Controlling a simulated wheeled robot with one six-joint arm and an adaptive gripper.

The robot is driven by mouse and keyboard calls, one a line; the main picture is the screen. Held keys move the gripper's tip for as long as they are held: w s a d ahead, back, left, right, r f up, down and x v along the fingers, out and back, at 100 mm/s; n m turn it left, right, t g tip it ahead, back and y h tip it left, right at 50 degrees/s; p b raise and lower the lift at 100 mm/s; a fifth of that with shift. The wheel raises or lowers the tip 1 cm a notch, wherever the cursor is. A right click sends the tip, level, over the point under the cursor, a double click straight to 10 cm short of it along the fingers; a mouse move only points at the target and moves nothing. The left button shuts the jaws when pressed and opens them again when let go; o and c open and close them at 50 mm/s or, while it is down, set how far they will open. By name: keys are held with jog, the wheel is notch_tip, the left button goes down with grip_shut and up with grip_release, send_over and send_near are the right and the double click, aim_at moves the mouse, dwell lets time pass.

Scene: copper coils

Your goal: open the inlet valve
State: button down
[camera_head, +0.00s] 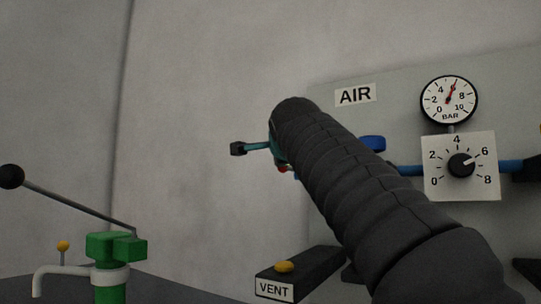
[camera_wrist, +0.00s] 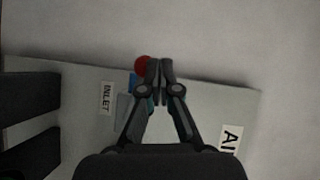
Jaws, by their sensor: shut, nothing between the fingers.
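In the wrist view, my gripper (camera_wrist: 160,68) is shut and empty, with its fingertips together over the upper edge of the grey panel. A red round knob (camera_wrist: 142,64) sits just left of the fingertips; whether they touch is unclear. A blue piece (camera_wrist: 133,82) shows below the knob, near the white INLET label (camera_wrist: 106,98). The inlet valve's body and lever are mostly hidden behind my fingers. In the head view, my dark sleeved arm covers most of this area; a small red part (camera_head: 282,168) shows beside it.
The panel (camera_head: 400,110) carries an AIR label (camera_head: 355,95), a pressure gauge (camera_head: 449,100) with its needle between 4 and 8, and a dial (camera_head: 460,165) near 6. A blue part (camera_head: 373,142) shows beside my arm. A VENT box (camera_head: 300,272) and green pump (camera_head: 110,270) stand lower left.

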jog(key=s+a+r, duration=0.1)
jog(key=s+r, duration=0.2)
jog(key=s, duration=0.3)
jog(key=s+a+r+p, duration=0.1)
jog(key=s+r, duration=0.2)
jog(key=s, duration=0.3)
jog(key=shift+r, duration=0.4)
jog(key=shift+a, duration=0.1)
